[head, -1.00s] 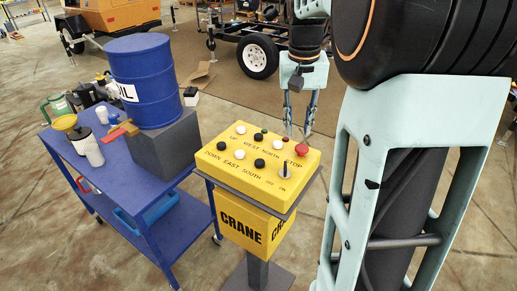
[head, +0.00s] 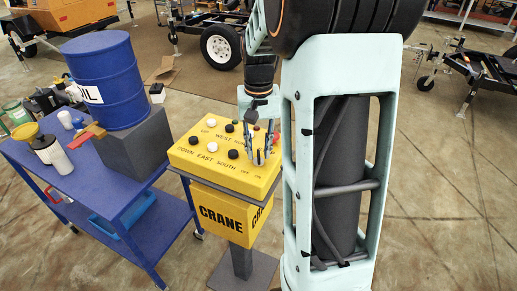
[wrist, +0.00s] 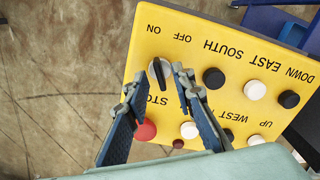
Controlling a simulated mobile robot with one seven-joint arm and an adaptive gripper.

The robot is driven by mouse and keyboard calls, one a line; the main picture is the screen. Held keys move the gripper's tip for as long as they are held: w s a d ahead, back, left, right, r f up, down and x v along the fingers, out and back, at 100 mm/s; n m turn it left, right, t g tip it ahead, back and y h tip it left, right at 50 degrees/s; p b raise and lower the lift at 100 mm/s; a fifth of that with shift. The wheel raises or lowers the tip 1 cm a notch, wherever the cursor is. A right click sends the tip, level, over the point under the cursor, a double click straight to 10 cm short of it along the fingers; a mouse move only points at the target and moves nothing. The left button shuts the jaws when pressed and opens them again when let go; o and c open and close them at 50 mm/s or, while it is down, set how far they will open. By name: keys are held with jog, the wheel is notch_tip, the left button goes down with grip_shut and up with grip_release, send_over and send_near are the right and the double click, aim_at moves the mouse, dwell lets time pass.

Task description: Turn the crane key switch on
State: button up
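The yellow crane control box (head: 200,165) stands on a post, with black, white and red buttons and printed labels. Its key switch (wrist: 158,71) is a small upright lever on a dark round base, close to the OFF and ON labels in the wrist view. My gripper (head: 259,158) is over the box's right front part, pointing down. In the wrist view, my gripper (wrist: 158,80) is open, its fingertips to either side of the key with gaps visible. I cannot tell how deep the tips are or which label the key points to. The red stop button (wrist: 145,130) is partly behind one finger.
A blue cart (head: 105,195) stands left of the box, carrying a blue oil drum (head: 105,75) on a grey block and several bottles. A trailer wheel (head: 221,46) is behind.

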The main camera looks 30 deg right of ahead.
jog(key=shift+f, duration=0.2)
jog(key=shift+c, duration=0.2)
grip_shut()
jog(key=shift+m, duration=0.4)
jog(key=m, duration=0.5)
jog(key=shift+m+p, duration=0.3)
jog(key=shift+p, duration=0.05)
jog(key=m+p, duration=0.1)
jog(key=m, duration=0.4)
jog(key=shift+m, duration=0.4)
